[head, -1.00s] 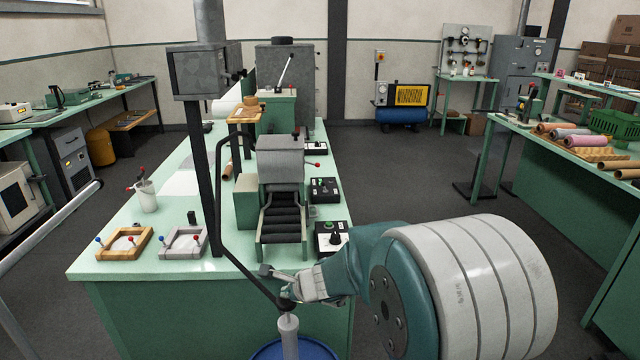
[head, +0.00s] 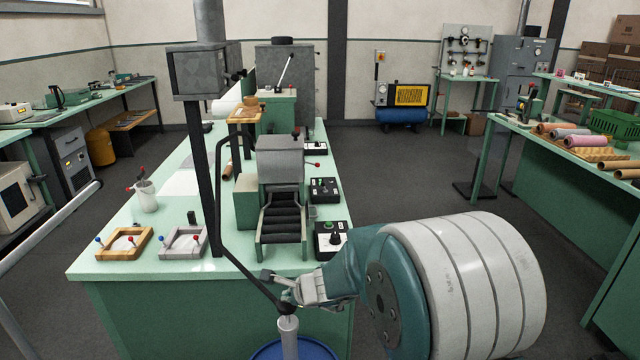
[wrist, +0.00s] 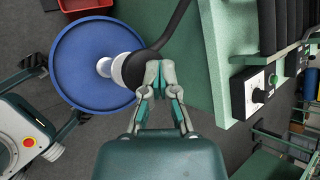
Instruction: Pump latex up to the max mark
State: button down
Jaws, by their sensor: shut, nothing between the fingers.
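A blue drum (head: 268,350) stands at the front edge of the green bench. A grey pump body (head: 289,335) rises from it, and a black hose (head: 228,215) runs from the pump top up past the bench machine. The wrist view shows the drum lid (wrist: 80,80), the white pump stem (wrist: 104,68) and the black pump top (wrist: 136,70). My gripper (wrist: 160,68) is shut and empty, its tips right beside the pump top and hose; I cannot tell whether they touch. In the head view my gripper (head: 274,280) is beside the pump top. No max mark is legible.
The bench (head: 150,265) holds a grey roller machine (head: 281,160), black control boxes (head: 330,240), two framed trays (head: 125,243) and a white cup (head: 146,196). A dark post (head: 203,170) stands near the hose. Open floor (head: 400,185) lies to the right.

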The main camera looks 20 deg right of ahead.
jog(key=shift+f, duration=1.2)
dwell(1.1)
jog(key=shift+r, duration=4.9)
